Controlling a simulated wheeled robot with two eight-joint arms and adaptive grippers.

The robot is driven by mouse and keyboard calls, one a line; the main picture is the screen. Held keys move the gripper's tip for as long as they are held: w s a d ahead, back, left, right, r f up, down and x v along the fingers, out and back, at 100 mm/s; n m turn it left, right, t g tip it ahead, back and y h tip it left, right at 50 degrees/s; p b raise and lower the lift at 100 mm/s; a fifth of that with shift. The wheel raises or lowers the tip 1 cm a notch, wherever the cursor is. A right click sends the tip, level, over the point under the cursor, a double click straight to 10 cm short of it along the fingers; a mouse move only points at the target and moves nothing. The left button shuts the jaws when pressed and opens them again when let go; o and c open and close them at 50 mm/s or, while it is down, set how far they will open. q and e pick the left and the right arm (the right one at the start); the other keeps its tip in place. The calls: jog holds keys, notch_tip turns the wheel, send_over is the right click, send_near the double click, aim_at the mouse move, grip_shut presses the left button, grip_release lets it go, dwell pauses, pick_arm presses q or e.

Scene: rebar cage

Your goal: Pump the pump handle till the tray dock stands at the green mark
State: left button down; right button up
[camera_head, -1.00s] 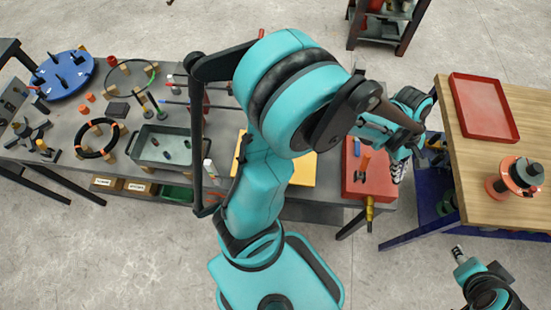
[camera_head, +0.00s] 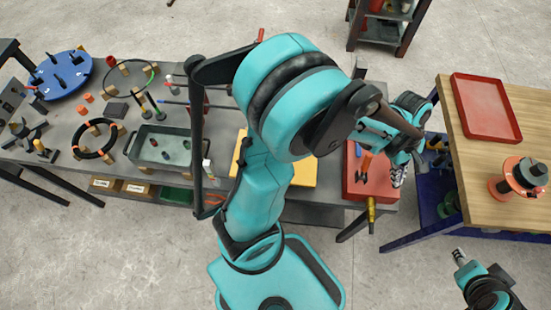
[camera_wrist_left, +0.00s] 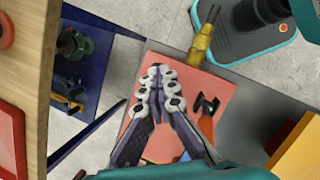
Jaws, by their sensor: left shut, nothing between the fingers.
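My left gripper (camera_head: 397,178) is over the right part of the red mat (camera_head: 352,187) at the right end of the grey bench. In the left wrist view its fingers (camera_wrist_left: 158,75) are together and empty above the mat. A yellow-bodied tool with a dark end (camera_head: 370,212) sticks out past the mat's front edge, apart from the fingers; it also shows in the left wrist view (camera_wrist_left: 202,42). I cannot tell whether it is the pump handle. I cannot make out the tray dock or green mark. My right gripper (camera_head: 458,254) is at lower right, its jaws unclear.
A wooden-topped table (camera_head: 455,115) with a red tray (camera_head: 487,108) and a reel (camera_head: 520,177) stands to the right, above a blue frame (camera_head: 425,222). An orange-handled tool (camera_wrist_left: 207,122) lies on the mat. A yellow plate (camera_head: 303,172) and grey bin (camera_head: 140,160) are on the bench.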

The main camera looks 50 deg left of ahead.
pick_arm(q)
jog(key=shift+d+f+b, duration=0.1)
jog(key=shift+f+b, duration=0.2)
jog(key=shift+f, duration=0.2)
jog(key=shift+f, duration=0.2)
jog(key=shift+r, duration=0.1)
notch_tip(320, 180, up, 8)
jog(key=w+a+p, duration=0.2)
jog(key=p, duration=0.3)
jog(key=shift+p, duration=0.4)
jog(key=shift+a, duration=0.1)
dwell(0.8)
